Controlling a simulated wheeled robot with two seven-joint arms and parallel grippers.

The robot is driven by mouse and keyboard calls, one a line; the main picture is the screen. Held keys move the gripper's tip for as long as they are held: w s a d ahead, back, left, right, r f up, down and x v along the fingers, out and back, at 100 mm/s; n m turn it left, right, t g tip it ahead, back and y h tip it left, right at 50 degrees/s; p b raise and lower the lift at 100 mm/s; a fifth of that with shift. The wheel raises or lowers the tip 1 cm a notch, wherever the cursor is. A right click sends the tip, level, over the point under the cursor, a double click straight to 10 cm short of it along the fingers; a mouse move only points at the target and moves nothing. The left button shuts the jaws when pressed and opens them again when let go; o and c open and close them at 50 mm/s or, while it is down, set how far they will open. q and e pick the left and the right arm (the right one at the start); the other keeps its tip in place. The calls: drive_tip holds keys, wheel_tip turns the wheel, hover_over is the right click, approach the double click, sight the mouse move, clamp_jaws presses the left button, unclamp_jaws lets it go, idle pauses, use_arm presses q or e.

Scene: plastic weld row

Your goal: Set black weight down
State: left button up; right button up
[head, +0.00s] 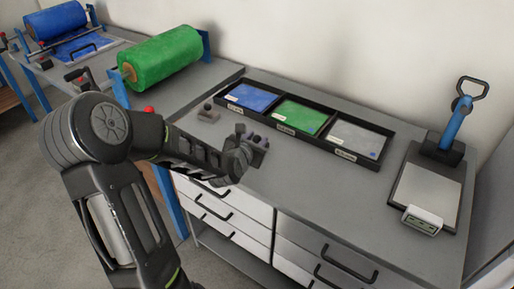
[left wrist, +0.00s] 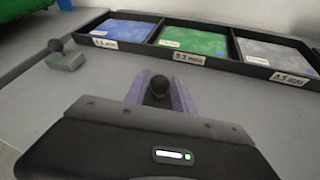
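My left gripper (left wrist: 160,90) has its two purple fingers on either side of the dark round knob of the black weight (left wrist: 158,86), and looks shut on it. The weight's body is hidden behind the gripper, so I cannot tell whether it touches the bench. In the head view the left gripper (head: 256,141) is over the grey bench top near its front edge, in front of the tray. My right gripper is not in view.
A grey block with a black knob (left wrist: 66,60) stands on the bench to the left. A black tray (left wrist: 215,62) with blue, green and grey sheets lies behind. A scale (head: 424,192) and a blue-handled tool (head: 456,122) are at right. Bare bench lies between gripper and scale.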

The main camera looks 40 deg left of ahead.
use_arm(q)
drive_tip(key=shift+w+a+f, duration=0.15)
drive_tip(key=shift+w+f, duration=0.05)
drive_tip(key=shift+w, duration=0.25)
drive_tip(key=shift+c, duration=0.4)
clamp_jaws()
drive_tip(key=shift+r, duration=0.1)
idle(1.0)
